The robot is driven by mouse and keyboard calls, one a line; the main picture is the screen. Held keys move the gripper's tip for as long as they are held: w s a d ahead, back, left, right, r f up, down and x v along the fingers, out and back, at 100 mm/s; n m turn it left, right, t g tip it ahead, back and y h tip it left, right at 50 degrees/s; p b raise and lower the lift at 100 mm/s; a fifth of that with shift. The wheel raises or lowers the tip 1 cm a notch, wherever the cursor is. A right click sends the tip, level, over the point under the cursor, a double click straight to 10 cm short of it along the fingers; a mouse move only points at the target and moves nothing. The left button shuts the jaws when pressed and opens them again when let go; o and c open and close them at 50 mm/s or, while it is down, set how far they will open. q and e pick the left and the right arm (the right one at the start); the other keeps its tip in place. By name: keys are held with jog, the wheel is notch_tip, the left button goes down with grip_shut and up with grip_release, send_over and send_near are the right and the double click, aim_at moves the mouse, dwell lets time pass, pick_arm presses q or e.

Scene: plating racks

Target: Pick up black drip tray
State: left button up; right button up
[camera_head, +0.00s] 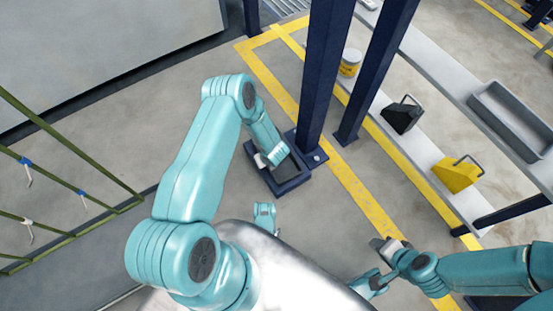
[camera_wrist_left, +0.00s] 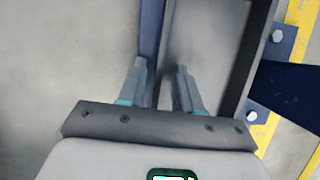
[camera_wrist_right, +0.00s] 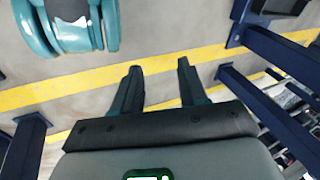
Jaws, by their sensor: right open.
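The black drip tray (camera_head: 286,185) is a dark shallow rectangular tray beside the foot of a dark blue post. My left gripper (camera_head: 268,161) is at the tray's left edge in the head view. In the left wrist view the fingers (camera_wrist_left: 161,75) stand on either side of the tray's long wall, with the tray floor (camera_wrist_left: 208,45) to the right. Whether they press on the wall is unclear. My right gripper (camera_head: 372,262) is open and empty, away from the tray; its parted fingers (camera_wrist_right: 157,75) show over the floor in the right wrist view.
The dark blue post (camera_head: 320,70) rises right beside the tray. A grey shelf holds a black container (camera_head: 403,116), a yellow container (camera_head: 457,175) and a grey bin (camera_head: 510,115). A green rack (camera_head: 60,180) is at left.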

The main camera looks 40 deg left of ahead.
pick_arm(q)
jog(key=shift+r, duration=0.1)
grip_shut()
jog(key=shift+r, duration=0.1)
